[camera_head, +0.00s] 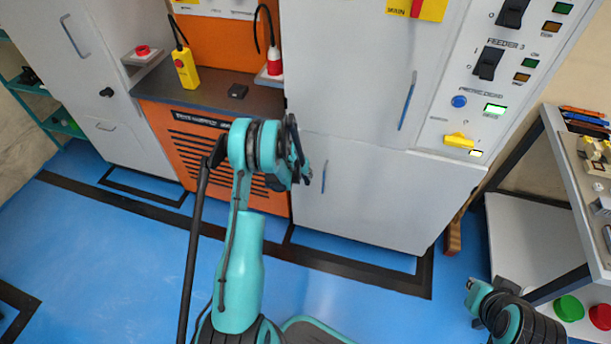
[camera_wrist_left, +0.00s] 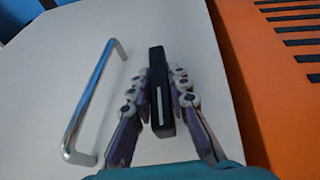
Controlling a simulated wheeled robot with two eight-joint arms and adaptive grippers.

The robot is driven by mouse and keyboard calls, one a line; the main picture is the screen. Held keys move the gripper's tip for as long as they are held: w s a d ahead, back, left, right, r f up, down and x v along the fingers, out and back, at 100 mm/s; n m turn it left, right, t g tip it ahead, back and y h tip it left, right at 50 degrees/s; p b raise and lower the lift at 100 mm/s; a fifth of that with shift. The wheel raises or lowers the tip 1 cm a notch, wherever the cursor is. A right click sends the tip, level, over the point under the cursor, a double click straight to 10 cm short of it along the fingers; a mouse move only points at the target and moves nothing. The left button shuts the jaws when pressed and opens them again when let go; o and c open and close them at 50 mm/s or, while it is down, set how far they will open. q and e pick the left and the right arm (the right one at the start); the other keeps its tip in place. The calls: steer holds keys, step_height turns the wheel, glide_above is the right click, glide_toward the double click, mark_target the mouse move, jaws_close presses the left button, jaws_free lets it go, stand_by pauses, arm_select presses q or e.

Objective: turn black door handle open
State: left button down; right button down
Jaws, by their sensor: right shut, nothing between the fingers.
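The black door handle (camera_wrist_left: 158,95) stands on the pale grey cabinet door (camera_wrist_left: 200,50). It lies between the two fingers of my left gripper (camera_wrist_left: 161,85) in the left wrist view, one finger close on each side. I cannot tell whether the fingers press on it. In the head view my left gripper (camera_head: 300,170) is at the lower right cabinet door (camera_head: 370,190), and my arm hides the black handle. My right gripper (camera_head: 471,287) is low at the right, small and partly hidden by its arm; it is shut and empty.
A silver bar handle (camera_wrist_left: 90,100) is beside the black one; it also shows in the head view (camera_head: 323,177). An orange vented panel (camera_wrist_left: 290,60) adjoins the door. A shelf table (camera_head: 570,180) stands at the right. Blue floor (camera_head: 350,290) lies open before the cabinets.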

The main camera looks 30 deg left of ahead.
arm_select(q)
steer(key=shift+w+d+y, duration=0.1)
steer(key=shift+y, duration=0.9)
steer(key=c, duration=1.4)
jaws_free()
steer(key=shift+c, duration=0.2)
steer(key=v, duration=1.2)
steer(key=shift+w, duration=0.25)
steer(key=shift+r, duration=0.1)
